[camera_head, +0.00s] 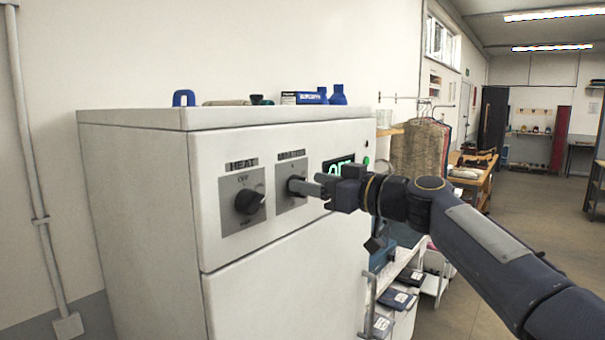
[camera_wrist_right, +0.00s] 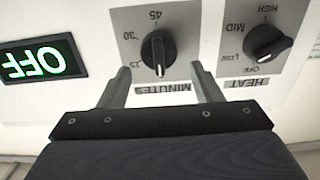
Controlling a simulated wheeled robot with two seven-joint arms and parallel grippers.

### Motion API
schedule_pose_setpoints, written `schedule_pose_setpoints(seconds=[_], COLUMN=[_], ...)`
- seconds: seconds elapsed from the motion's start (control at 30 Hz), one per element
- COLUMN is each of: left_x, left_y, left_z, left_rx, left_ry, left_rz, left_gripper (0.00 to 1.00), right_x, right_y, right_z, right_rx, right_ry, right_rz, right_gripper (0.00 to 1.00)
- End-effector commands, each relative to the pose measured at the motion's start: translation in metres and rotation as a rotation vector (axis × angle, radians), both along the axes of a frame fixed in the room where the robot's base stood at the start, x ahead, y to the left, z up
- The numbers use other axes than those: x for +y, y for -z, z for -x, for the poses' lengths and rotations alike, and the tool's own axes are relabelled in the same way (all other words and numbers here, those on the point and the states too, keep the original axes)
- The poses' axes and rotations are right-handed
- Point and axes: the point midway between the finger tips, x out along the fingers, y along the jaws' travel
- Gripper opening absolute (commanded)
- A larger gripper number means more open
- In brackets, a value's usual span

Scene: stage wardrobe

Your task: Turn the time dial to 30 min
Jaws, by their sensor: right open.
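The time dial is a black round knob (camera_wrist_right: 158,52) on a grey plate labelled MINUTES, with 15, 30 and 45 marked around it. The wrist view shows this upside down. The dial's white pointer line faces the MINUTES label, away from 45 and off the 30 mark. In the head view the dial (camera_head: 295,184) is partly hidden by my right gripper (camera_head: 308,187). My right gripper, also in the wrist view (camera_wrist_right: 160,80), is open. Its fingers point at the panel, to either side of the dial; contact cannot be told. My left gripper is not in view.
A HEAT dial (camera_head: 249,201) sits beside the time dial, its plate close to one finger. A green display (camera_wrist_right: 42,60) reads OFF. Bottles and a box (camera_head: 304,97) stand on the white cabinet (camera_head: 135,160). A clothes rack (camera_head: 418,150) and low shelves stand to the right.

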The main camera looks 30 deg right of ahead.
Motion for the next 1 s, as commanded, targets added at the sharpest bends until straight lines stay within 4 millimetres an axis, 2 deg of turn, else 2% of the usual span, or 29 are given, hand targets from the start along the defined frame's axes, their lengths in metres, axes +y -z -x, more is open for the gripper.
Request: schedule_pose_setpoints(seconds=[0.03, 0.2, 0.47, 0.57, 0.8, 1.0], left_x=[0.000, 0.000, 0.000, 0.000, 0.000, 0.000], left_y=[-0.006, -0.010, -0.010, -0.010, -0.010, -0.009], left_z=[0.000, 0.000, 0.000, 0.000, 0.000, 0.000], left_rx=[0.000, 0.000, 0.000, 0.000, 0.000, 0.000], left_ry=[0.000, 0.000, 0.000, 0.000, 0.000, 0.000], left_rz=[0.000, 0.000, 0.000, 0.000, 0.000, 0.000], left_gripper=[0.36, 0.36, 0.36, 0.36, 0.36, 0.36], right_x=[0.003, 0.008, 0.009, 0.009, 0.008, 0.008], right_y=[-0.002, -0.001, 0.000, 0.000, 0.000, 0.000], right_z=[-0.007, -0.018, -0.020, -0.020, -0.020, -0.020], right_rx=[0.002, 0.000, 0.000, 0.000, 0.000, 0.003], right_ry=[-0.002, -0.002, -0.001, -0.001, 0.000, 0.000], right_rz=[-0.001, -0.001, -0.001, -0.001, 0.000, -0.008], right_gripper=[0.59, 0.59, 0.59, 0.48, 0.17, 0.15])
